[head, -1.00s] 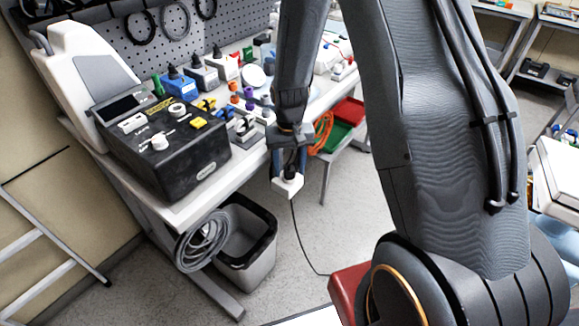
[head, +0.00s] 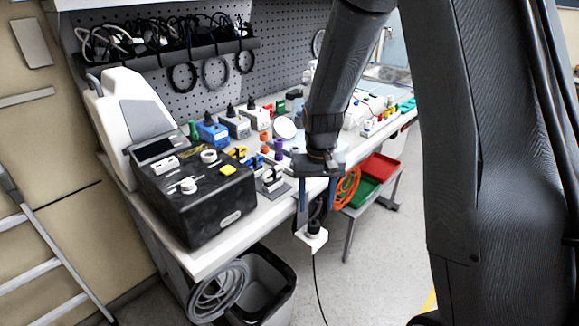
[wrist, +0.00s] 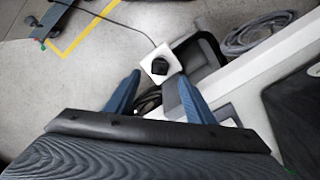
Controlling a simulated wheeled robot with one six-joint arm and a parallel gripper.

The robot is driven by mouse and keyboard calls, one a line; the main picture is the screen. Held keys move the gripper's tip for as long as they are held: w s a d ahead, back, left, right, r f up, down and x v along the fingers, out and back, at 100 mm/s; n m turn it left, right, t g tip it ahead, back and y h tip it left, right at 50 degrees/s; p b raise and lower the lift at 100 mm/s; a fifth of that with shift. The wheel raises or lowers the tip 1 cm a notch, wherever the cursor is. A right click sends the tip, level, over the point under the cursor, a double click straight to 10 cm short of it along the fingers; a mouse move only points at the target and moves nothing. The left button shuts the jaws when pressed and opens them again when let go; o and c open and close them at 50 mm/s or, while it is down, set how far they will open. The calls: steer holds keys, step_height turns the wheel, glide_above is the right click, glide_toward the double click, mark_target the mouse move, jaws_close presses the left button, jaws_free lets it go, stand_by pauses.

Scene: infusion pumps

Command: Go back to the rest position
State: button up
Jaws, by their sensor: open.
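My gripper (head: 315,214) points down in the head view, in front of the workbench's front edge and over the floor. Its two blue fingers stand apart, and they also show apart in the wrist view (wrist: 158,78). A small white square piece with a dark round centre (head: 311,240) appears at the fingertips, with a thin black cable running down from it. In the wrist view the white piece (wrist: 152,69) lies just beyond the gap between the fingertips. I cannot tell what supports it.
The workbench (head: 215,259) carries a black pump-like box (head: 190,215), a white device (head: 125,110) and several small bottles and parts. A grey bin (head: 262,290) and coiled grey hose (head: 217,295) are below. Red (head: 380,167) and green trays sit right. A ladder (head: 55,245) leans left.

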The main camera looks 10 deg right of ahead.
steer(key=s+r+n, duration=0.1)
steer(key=s+r, duration=0.2)
steer(key=s, duration=0.5)
steer(key=s+r+t, duration=0.1)
steer(key=s+r, duration=0.3)
steer(key=s, duration=0.5)
steer(key=shift+r+n, duration=0.15)
steer(key=shift+n, duration=0.25)
stand_by(0.4)
